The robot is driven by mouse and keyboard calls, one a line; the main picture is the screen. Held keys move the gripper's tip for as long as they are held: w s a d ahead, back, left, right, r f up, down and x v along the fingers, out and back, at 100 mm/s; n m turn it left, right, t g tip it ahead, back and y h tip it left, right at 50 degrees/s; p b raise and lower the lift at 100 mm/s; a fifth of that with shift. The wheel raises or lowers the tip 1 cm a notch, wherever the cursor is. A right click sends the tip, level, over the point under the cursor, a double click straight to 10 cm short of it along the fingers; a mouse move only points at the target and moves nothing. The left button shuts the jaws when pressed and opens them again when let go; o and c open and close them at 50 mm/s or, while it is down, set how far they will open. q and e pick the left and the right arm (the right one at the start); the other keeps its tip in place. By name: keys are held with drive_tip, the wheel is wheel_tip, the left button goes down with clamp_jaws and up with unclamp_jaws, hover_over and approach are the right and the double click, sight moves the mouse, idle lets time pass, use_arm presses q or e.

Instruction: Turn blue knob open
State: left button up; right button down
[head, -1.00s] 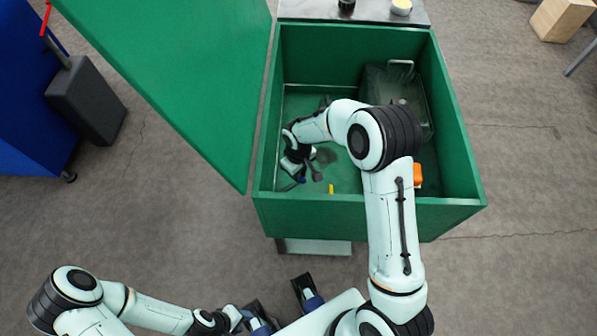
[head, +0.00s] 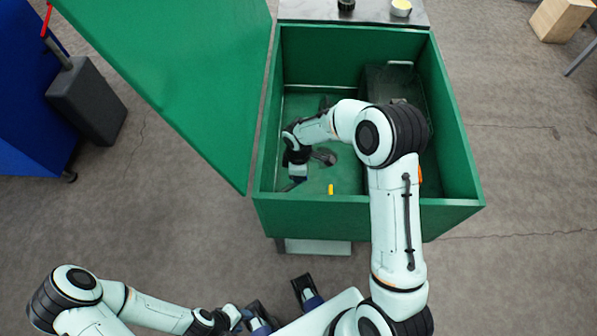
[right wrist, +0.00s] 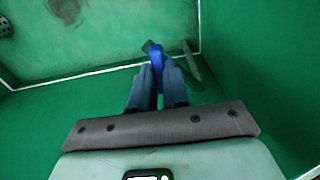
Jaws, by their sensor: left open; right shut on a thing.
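The blue knob (right wrist: 156,57) shows in the right wrist view, near a bottom corner inside the green box. My right gripper (right wrist: 158,72) is shut on it, with the two fingertips on either side of the knob. In the head view my right arm reaches into the box, and its gripper (head: 292,185) is low at the near left corner; the knob is mostly hidden there. My left gripper (head: 283,306) is open and empty outside the box, at the bottom of the head view.
The green box (head: 370,208) has high walls around my right arm, and its large green lid (head: 190,80) stands open at left. Inside are a dark container (head: 388,85) and a small yellow piece (head: 330,189). A black case (head: 88,100) stands on the floor at left.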

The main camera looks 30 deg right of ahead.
drive_tip(key=shift+n, duration=0.3)
drive_tip(key=c, duration=1.1)
unclamp_jaws()
drive_tip(key=shift+r, duration=0.15)
wheel_tip(320, 180, up, 13)
drive_tip(key=shift+r+p, duration=0.1)
drive_tip(key=shift+p, duration=0.45)
